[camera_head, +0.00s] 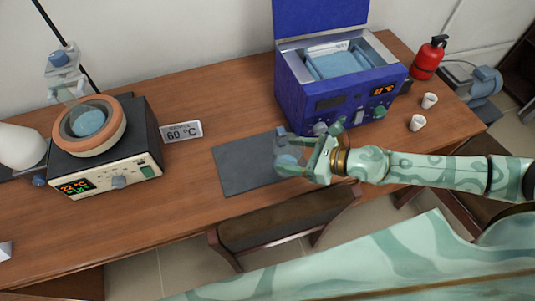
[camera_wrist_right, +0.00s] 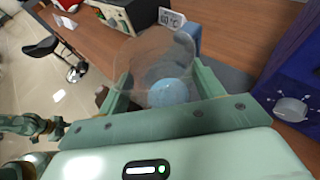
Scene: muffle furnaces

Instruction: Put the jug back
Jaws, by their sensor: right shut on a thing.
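The jug (camera_head: 288,163) is clear, with blue liquid low inside it. My right gripper (camera_head: 318,160) is shut on the jug, over the right end of a dark grey mat (camera_head: 235,172). I cannot tell whether the jug touches the mat.
A blue bath (camera_head: 325,104) with its lid up stands behind the jug. A heating device (camera_head: 105,180) holding a blue-filled vessel stands at left, near a "60 °C" sign (camera_head: 181,131). Two white cups (camera_head: 418,122) and a red extinguisher (camera_head: 429,58) are at right. A chair (camera_head: 285,220) is in front.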

